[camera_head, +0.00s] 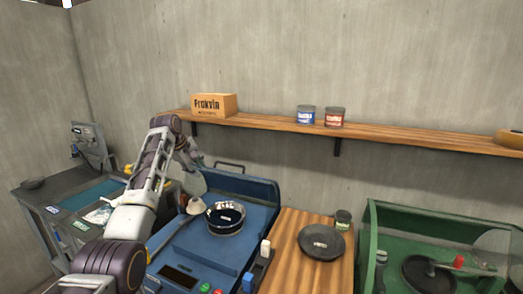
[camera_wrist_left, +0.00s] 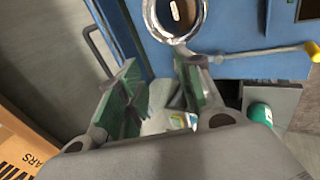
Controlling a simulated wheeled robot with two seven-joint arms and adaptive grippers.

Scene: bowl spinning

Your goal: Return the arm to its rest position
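My left arm comes in from the lower left of the head view and bends over at the top. Its gripper (camera_head: 190,160) hangs above the back left of the blue machine, partly hidden by my own arm. In the left wrist view the two green-padded fingers (camera_wrist_left: 155,78) are apart, with nothing held between them. A dark bowl (camera_head: 225,218) with a pale label sits on the blue machine (camera_head: 188,246), apart from the gripper. The bowl's bright rim (camera_wrist_left: 150,20) shows at the top of the wrist view. My right gripper is not in view.
A wooden shelf (camera_head: 268,123) on the wall holds a box (camera_head: 213,105) and two cans. A dark plate (camera_head: 320,242) lies on the wooden counter. A green machine (camera_head: 400,215) stands right, a grey workstation left. A yellow-knobbed lever (camera_wrist_left: 270,52) crosses the wrist view.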

